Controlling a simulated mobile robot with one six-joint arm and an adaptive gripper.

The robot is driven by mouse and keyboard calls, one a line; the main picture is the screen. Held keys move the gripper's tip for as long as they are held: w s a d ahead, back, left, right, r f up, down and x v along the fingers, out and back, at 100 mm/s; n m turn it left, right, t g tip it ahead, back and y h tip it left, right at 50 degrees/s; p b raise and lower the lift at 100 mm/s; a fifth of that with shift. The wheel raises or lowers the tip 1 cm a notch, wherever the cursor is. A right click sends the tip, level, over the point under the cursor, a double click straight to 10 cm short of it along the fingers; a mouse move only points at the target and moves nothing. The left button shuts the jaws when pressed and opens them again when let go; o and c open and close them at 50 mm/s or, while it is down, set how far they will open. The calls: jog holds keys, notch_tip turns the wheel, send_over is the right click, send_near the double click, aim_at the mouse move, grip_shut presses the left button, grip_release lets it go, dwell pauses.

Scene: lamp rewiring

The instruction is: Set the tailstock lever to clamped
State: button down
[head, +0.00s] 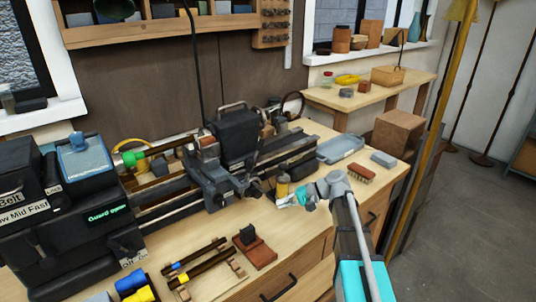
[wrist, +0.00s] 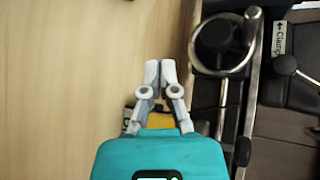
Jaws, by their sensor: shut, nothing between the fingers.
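In the wrist view, a lever with a round black knob (wrist: 285,65) is at the right edge, its rod running down and right out of frame. A pale label (wrist: 279,40) with an arrow and the partly readable word "Clamp" is just above the knob. I cannot tell the lever's setting. My gripper (wrist: 160,72) is shut and empty, left of the lever and apart from it. In the head view my gripper (head: 284,202) is low at the front side of the lathe (head: 160,210). I cannot pick out the lever there.
A dark handwheel (wrist: 222,36) with a metal rim stands between my gripper and the lever. A yellow object (wrist: 160,120) is partly hidden below my fingers. A brush (head: 361,174) and a grey-blue tray (head: 342,148) lie to the right. Bare bench is left of my gripper.

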jog(key=w+d+r+y+b, duration=0.5)
jog(key=w+d+r+y, duration=0.2)
jog(key=w, duration=0.5)
notch_tip(320, 180, up, 2)
jog(key=y, duration=0.2)
jog(key=shift+m+y+b, duration=0.3)
jog(key=shift+m+y, duration=0.1)
jog(key=shift+w+a+r, duration=0.1)
jog(key=shift+w, duration=0.05)
dwell(0.4)
jog(key=p, duration=0.5)
send_near(257, 151)
jog(key=w+a+r, duration=0.3)
jog(key=w, duration=0.2)
jog(key=shift+s+a+r+p, duration=0.3)
jog(key=shift+s+a, duration=0.3)
jog(key=shift+s, duration=0.05)
jog(key=shift+s+a+r+p, duration=0.25)
jog(key=shift+s+a+r, duration=0.05)
jog(key=shift+s+a, duration=0.35)
